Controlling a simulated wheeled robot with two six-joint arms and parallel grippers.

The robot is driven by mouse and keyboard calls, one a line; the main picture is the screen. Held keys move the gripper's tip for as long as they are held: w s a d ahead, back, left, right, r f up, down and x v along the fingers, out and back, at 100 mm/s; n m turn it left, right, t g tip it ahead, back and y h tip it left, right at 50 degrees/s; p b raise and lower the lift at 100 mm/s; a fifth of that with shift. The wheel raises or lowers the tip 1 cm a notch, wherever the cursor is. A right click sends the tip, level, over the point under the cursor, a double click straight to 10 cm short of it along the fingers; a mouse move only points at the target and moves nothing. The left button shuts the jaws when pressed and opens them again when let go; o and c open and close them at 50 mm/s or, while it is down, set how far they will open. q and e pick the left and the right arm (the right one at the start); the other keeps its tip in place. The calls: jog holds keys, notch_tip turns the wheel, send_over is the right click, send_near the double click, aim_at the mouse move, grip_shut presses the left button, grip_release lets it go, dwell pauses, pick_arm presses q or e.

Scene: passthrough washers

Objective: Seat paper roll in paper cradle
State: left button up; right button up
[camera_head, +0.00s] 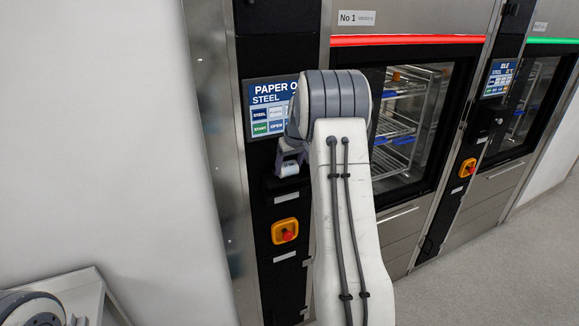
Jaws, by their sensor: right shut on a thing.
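My right arm rises through the middle of the view and hides part of the front of washer No 1. My right gripper (289,158) shows small to the left of the arm's grey joint, close to the dark control panel. It is shut on the paper roll (288,169), a small white piece at its tip. The roll is at a dark ledge on the panel that looks like the paper cradle (279,183), below the screen. I cannot tell whether the roll touches it. My left gripper is out of view; only a piece of that arm shows at the bottom left.
The screen (267,106) reads "PAPER O…", partly hidden by my arm. An orange emergency stop (285,231) sits below the ledge. Washer No 1 has a red light bar (405,40) and a glass door. A second washer with a green bar (552,41) stands right. Grey floor is clear at right.

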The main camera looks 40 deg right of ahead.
jog(key=o, duration=1.4)
jog(key=shift+s+r, duration=0.15)
jog(key=shift+r, duration=0.25)
jog(key=b+v, duration=0.3)
jog(key=v, duration=0.7)
jog(key=s+a+f+n+g+y, duration=0.1)
jog(key=s+a+f+n, duration=0.15)
jog(key=a, duration=1.15)
jog(key=s+a+f+n+y, duration=0.1)
jog(key=s+a+f+n, duration=0.15)
jog(key=a, duration=1.25)
jog(key=s+a+f+n+g+b, duration=0.15)
jog(key=s+a+f, duration=0.25)
jog(key=s+a, duration=0.85)
jog(key=s+f+n, duration=0.1)
jog(key=s, duration=0.3)
jog(key=s+f+n+g, duration=0.1)
jog(key=s+f, duration=0.1)
jog(key=s, duration=0.3)
jog(key=s+f+n, duration=0.1)
jog(key=s, duration=0.4)
jog(key=shift+s+a+f+g, duration=0.15)
jog(key=shift+f+g, duration=0.2)
jog(key=shift+f, duration=0.05)
